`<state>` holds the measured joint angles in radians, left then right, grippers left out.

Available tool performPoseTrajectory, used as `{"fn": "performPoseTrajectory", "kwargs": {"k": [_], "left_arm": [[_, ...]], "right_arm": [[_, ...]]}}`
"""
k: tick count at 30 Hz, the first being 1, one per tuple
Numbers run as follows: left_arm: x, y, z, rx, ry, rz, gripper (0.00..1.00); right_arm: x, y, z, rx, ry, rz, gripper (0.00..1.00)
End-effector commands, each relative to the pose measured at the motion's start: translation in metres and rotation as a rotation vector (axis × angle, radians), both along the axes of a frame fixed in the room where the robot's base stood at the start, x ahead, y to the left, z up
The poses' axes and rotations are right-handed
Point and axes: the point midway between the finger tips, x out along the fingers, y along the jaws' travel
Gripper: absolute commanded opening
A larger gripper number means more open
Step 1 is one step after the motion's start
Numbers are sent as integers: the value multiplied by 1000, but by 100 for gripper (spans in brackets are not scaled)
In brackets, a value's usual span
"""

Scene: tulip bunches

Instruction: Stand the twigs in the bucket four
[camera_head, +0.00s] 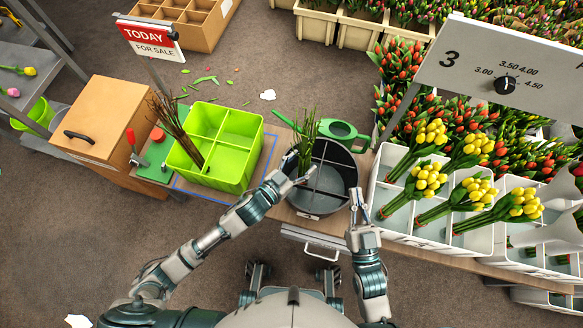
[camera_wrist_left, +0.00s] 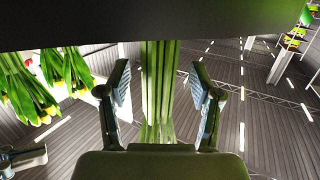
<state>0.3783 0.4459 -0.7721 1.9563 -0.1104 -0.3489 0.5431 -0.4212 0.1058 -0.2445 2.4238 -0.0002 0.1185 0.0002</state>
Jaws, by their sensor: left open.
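Brown twigs (camera_head: 170,118) stand in the bright green square bucket (camera_head: 232,178), which a cross divider splits into compartments. Their lower ends are in a compartment on its left side, and they lean to the upper left past the rim. A grey round bucket (camera_head: 318,207) with dividers stands to its right and holds a bunch of green stems (camera_head: 306,135). My left gripper (camera_head: 301,176) is at the round bucket's left rim. In the left wrist view green stems (camera_wrist_left: 158,90) show between its open fingers. My right gripper (camera_head: 358,200) is near the round bucket's lower right; its opening is unclear.
A green watering can (camera_head: 343,131) lies behind the round bucket. White crates (camera_head: 398,222) with yellow tulips stand right, under a price sign with a dial (camera_head: 493,72). A wooden box (camera_head: 112,120) and red-handled tool (camera_head: 132,138) are left. The sale sign (camera_head: 150,38) rises behind the green bucket.

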Motion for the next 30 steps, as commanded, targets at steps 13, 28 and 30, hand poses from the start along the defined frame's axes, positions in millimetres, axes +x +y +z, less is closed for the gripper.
{"fn": "performPoseTrajectory", "kwargs": {"k": [13,28,30], "left_arm": [[-71,57,14,1,0,0,65],[-117,103,64,-99,-27,297,65],[-123,121,66,-83,-23,373,65]], "right_arm": [[3,-5,-43,-102,326,-1,0],[1,-7,-56,-123,404,-1,0],[2,-7,-57,-124,405,-1,0]]}}
